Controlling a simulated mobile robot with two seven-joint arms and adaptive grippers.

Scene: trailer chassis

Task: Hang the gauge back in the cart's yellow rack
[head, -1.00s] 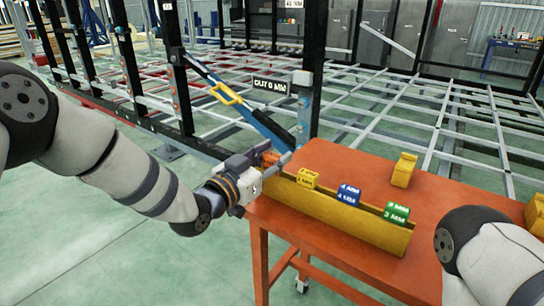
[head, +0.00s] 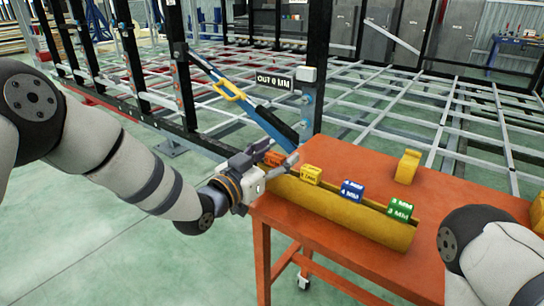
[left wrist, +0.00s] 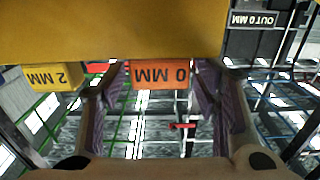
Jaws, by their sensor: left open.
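The yellow rack (head: 340,212) is a long trough along the near edge of the orange cart. An orange gauge (head: 274,158) marked 0 MM in the left wrist view (left wrist: 160,75) is at the rack's left end. Its lower part is hidden by the rack in the wrist view. My left gripper (head: 280,159) is open, with its fingers on either side of the orange gauge. In the wrist view a gap shows between the gauge and the fingers (left wrist: 163,88). My right gripper is out of view; only my right arm shows at lower right.
Yellow (head: 311,174), blue (head: 351,191) and green (head: 399,210) gauges sit in the rack. A yellow block (head: 407,166) stands on the orange cart top (head: 350,160). A black post (head: 316,70) and a blue bar with a yellow handle (head: 235,92) rise behind the gripper.

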